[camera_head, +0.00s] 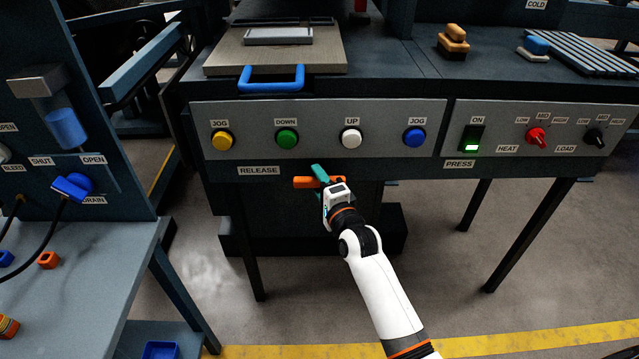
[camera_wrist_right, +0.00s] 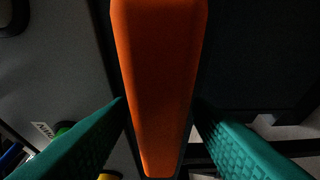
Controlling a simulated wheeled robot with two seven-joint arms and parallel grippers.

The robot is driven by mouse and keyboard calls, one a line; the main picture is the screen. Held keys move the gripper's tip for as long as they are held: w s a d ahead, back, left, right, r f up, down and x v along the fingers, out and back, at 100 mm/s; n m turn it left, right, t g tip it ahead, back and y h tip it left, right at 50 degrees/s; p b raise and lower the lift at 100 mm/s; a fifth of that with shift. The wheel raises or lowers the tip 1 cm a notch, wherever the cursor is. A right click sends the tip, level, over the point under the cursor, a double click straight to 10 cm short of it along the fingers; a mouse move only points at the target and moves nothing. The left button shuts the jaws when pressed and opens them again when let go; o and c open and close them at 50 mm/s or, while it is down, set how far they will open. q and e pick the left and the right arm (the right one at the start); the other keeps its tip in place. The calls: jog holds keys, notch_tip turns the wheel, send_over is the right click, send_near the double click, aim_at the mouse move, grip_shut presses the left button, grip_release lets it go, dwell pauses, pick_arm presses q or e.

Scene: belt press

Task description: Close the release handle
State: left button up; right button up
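The orange release handle (camera_head: 303,182) sits under the press's front panel, just right of the RELEASE label (camera_head: 258,170). My right gripper (camera_head: 320,175) is at the handle, with its green fingers around it. In the right wrist view the handle (camera_wrist_right: 158,70) runs down the middle, between the two green fingers (camera_wrist_right: 160,106). A thin dark gap shows between each fingertip and the handle, so the fingers look open and not clamped. Part of the handle is hidden behind my gripper in the head view. My left gripper is not in view.
Above the handle, the panel (camera_head: 320,115) carries yellow, green, white and blue buttons. A blue tray handle (camera_head: 271,79) juts out above them. The press switch (camera_head: 472,140) is lit green. A side bench (camera_head: 90,260) stands at left.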

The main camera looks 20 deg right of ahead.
jog(key=shift+s, duration=0.1)
jog(key=shift+s, duration=0.3)
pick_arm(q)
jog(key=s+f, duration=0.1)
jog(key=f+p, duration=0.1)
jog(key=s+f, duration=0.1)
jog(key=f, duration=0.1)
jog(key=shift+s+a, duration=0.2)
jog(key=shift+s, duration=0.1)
pick_arm(e)
jog(key=s+d, duration=0.1)
jog(key=s, duration=1)
jog(key=shift+d, duration=0.15)
